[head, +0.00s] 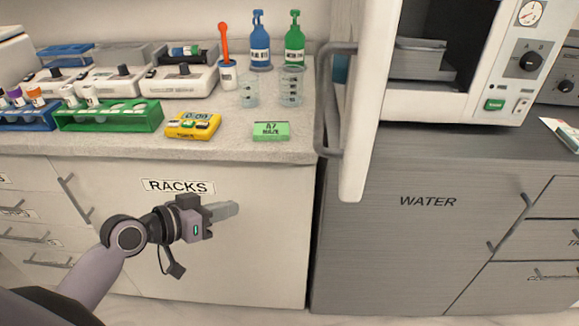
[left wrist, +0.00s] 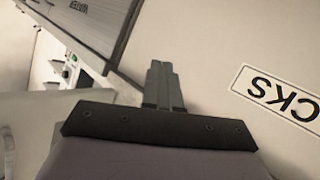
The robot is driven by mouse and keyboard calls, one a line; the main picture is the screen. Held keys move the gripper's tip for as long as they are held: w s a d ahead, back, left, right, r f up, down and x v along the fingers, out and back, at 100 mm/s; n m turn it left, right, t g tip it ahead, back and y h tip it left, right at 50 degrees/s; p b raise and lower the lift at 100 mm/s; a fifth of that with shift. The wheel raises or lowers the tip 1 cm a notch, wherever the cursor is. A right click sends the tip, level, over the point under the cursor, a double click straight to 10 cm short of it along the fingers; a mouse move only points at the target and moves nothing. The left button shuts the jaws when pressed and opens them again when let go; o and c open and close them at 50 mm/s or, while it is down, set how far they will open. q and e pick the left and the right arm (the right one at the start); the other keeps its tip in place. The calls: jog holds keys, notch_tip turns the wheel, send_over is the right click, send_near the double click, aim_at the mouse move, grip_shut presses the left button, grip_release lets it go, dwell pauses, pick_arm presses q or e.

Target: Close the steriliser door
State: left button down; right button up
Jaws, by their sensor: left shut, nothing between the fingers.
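The white steriliser (head: 425,106) stands on the dark counter at the right, with trays inside its dark chamber. Its white door (head: 363,110) is swung wide open and seen nearly edge-on, jutting toward me past the counter front. The door's grey bar handle (head: 323,105) is on its left side. My left gripper (head: 228,211) is shut and empty, in front of the RACKS cupboard, left of and lower than the door, and apart from it. Its closed fingers also show in the left wrist view (left wrist: 163,85). My right gripper is not in view.
The left counter (head: 215,135) holds a green rack (head: 110,118), a yellow tray (head: 193,125), a green box (head: 271,131), beakers and bottles near the handle. The WATER cupboard (head: 415,235) is below the steriliser. The space before the cupboards looks clear.

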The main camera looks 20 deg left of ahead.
pick_arm(q)
notch_tip(320, 180, up, 14)
jog(key=f+m+g+h+b, duration=0.1)
jog(key=m+h+b, duration=0.4)
jog(key=h, duration=0.1)
jog(key=s+d+r+m+g+h+b, duration=0.2)
jog(key=s+r+m+g+h+b, duration=0.15)
jog(key=s+r+m, duration=0.45)
jog(key=w+d+r+n+p, duration=0.1)
jog(key=w+d+p, duration=0.1)
jog(key=d, duration=0.4)
jog(key=w+d+p, duration=0.2)
jog(key=d, duration=0.4)
jog(key=shift+w+d+r+n+g, duration=0.25)
jog(key=shift+d+r+n+g, duration=0.1)
jog(key=shift+d+r+n, duration=0.05)
jog(key=shift+h, duration=0.25)
jog(key=shift+d, duration=0.1)
